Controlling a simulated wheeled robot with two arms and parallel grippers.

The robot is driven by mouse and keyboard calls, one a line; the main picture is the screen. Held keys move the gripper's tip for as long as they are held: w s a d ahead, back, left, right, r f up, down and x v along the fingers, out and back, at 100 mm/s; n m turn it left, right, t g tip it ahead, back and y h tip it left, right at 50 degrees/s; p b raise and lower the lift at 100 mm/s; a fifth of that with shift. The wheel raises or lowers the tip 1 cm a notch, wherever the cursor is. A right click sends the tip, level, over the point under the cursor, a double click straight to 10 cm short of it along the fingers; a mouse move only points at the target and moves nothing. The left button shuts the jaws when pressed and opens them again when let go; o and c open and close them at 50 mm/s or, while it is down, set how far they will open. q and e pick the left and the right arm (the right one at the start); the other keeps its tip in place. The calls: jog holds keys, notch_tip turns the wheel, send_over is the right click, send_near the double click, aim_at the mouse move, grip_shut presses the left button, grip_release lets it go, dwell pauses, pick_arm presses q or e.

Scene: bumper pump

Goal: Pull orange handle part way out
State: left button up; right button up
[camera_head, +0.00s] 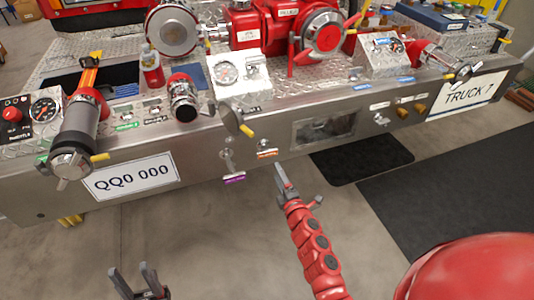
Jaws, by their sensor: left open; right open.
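The orange-labelled handle (264,144) is a small metal pull on the front face of the silver bumper, with an orange tag (267,154) by it. A similar pull with a purple tag (234,179) sits just to its left. My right gripper (298,183) is open and empty, below and to the right of the orange-labelled handle, with no visible contact. My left gripper (131,268) is open and empty, low in the picture over the floor, well away from the bumper.
The bumper carries a hose nozzle (77,140), a gauge panel (238,80) and red pump parts (322,32). A yellow-tipped lever (237,121) hangs above the two pulls. Dark mats (360,157) lie on the otherwise clear floor at the right.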

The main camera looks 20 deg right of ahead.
aim_at(268, 155)
jog(key=w+b, duration=0.1)
jog(key=w, duration=0.4)
jog(key=w+b, duration=0.1)
jog(key=w, duration=0.4)
jog(key=shift+w+a+f, duration=0.15)
jog(key=shift+a, duration=0.05)
jog(key=shift+w+r+b, duration=0.2)
jog(key=shift+w+b, duration=0.1)
jog(key=shift+w, duration=0.3)
grip_shut()
dwell(0.5)
